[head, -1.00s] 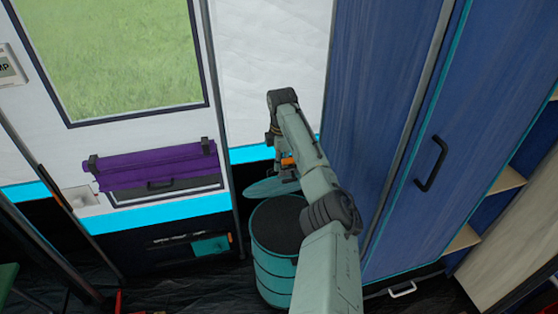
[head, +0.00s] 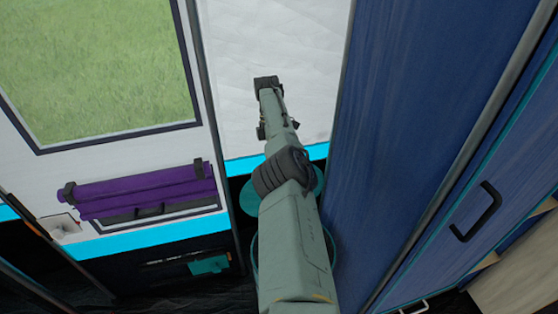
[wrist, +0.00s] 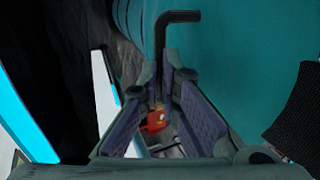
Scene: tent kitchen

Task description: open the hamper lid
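The teal hamper (head: 253,248) stands on the floor between the wall and the blue cabinet, mostly hidden behind my arm. Its round teal lid (head: 249,198) shows on both sides of my arm, behind the hamper body, and looks raised from the rim. In the wrist view the lid's teal face (wrist: 235,55) fills the upper right. A black bent handle (wrist: 178,17) stands out in front of it. My gripper (wrist: 166,76) is open, with both inner pads showing and the handle's lower end between or just beyond the fingertips; contact is unclear.
The blue cabinet (head: 425,120) with a black handle (head: 476,211) rises close on the right. The white wall (head: 290,60) is behind my gripper. A purple roll (head: 140,190) hangs at left. A small red thing (wrist: 153,121) shows between the fingers, far below.

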